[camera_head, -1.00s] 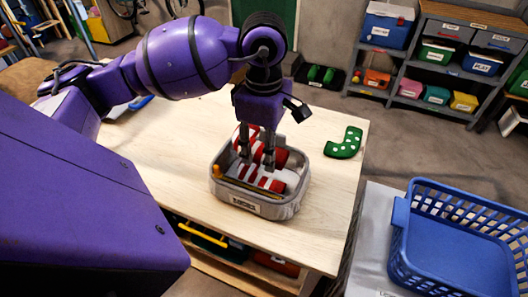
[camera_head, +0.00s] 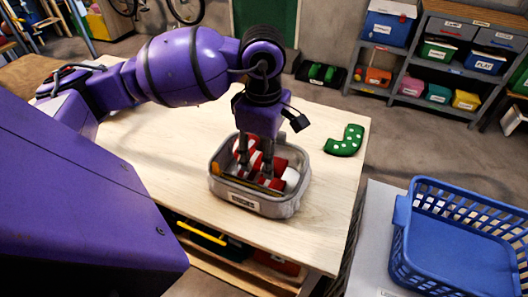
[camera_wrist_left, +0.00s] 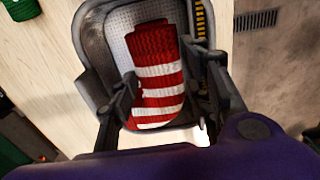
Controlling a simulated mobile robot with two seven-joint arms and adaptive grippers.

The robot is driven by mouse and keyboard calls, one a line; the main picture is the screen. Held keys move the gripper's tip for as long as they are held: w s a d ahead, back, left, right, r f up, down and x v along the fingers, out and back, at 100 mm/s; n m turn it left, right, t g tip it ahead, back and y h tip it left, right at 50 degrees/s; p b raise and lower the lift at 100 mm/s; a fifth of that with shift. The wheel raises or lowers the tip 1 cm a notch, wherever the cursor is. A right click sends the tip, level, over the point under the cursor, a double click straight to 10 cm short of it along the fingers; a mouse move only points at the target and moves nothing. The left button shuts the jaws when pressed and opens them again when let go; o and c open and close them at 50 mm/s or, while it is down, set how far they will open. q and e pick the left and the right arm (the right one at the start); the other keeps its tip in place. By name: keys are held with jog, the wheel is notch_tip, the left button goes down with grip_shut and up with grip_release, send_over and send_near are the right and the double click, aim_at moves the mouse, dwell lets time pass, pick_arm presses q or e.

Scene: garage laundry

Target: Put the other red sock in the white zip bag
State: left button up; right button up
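A red-and-white striped sock (camera_wrist_left: 155,65) is between the two fingers of my left gripper (camera_wrist_left: 160,88), which look closed against its sides. In the head view the left gripper (camera_head: 254,172) points down into a pale grey-white open bag (camera_head: 285,208) with a label on its front, standing on the wooden table. The sock (camera_head: 256,160) is low inside the bag's opening. More red-and-white fabric (camera_head: 291,176) shows beside the fingers; I cannot tell whether it is a second sock. The bag's rim (camera_wrist_left: 88,45) surrounds the sock in the wrist view. My right gripper is not in view.
A green sock with white dots (camera_head: 345,141) lies on the table (camera_head: 165,150), right of the bag. A yellow strip (camera_head: 255,185) crosses the bag's front. A blue basket (camera_head: 455,205) stands at the lower right. Shelves with bins (camera_head: 450,75) are at the back. The table's left part is mostly clear.

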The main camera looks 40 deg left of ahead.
aim_at(262, 159)
pick_arm(q)
jog(key=shift+o, duration=1)
notch_tip(262, 159, up, 13)
jog(key=shift+r+p, duration=0.15)
jog(key=shift+p, duration=0.2)
jog(key=shift+a, duration=0.1)
